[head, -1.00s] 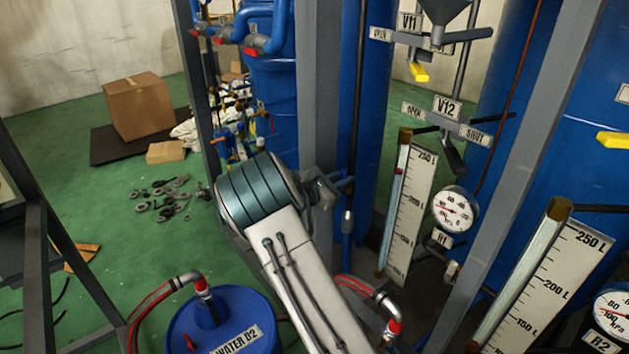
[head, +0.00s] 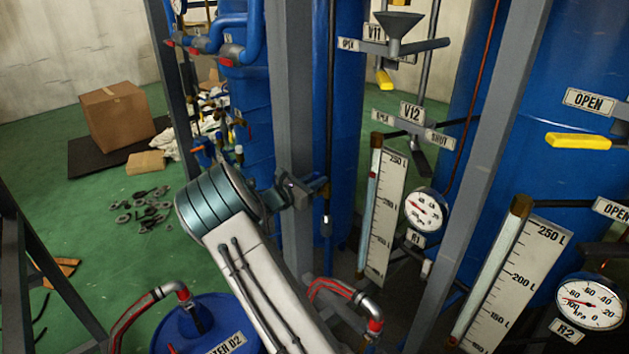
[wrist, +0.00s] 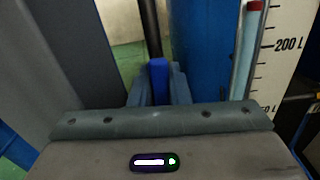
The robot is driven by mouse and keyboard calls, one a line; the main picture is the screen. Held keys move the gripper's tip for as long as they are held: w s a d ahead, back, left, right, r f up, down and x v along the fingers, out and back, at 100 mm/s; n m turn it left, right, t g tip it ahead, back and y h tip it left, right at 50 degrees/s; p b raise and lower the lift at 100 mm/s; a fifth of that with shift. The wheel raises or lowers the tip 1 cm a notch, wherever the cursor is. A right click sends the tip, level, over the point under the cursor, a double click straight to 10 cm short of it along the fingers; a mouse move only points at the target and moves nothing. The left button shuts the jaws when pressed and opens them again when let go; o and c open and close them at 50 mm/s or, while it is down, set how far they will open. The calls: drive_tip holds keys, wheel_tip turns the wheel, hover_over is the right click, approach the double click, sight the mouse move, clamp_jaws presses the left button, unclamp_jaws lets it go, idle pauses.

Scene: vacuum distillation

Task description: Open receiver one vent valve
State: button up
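The V12 valve (head: 418,135) is at upper right in the head view, with a dark handle hanging below its OPEN and SHUT plates. The V11 valve (head: 385,78) above it has a yellow handle and a funnel. The R1 gauge (head: 426,211) and a level scale (head: 388,215) are below V12. My gripper (head: 312,188) is at the grey post, left of the scale and apart from these valves. A narrow blue piece (wrist: 159,80) shows between its dark fingers in the wrist view; I cannot tell whether they grip it. No label says which valve is the vent.
A grey post (head: 292,90) stands behind my gripper, and a diagonal grey post (head: 495,150) stands right of R1. The R2 gauge (head: 590,302) and a yellow handle (head: 578,140) are farther right. A blue drum (head: 205,318) stands in front. The green floor at left holds boxes and loose parts.

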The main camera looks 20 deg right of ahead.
drive_tip(key=o, duration=0.4)
drive_tip(key=b+v, duration=0.3)
drive_tip(key=v, duration=1)
drive_tip(key=shift+a+r+b, duration=0.1)
drive_tip(key=shift+a+b, duration=0.25)
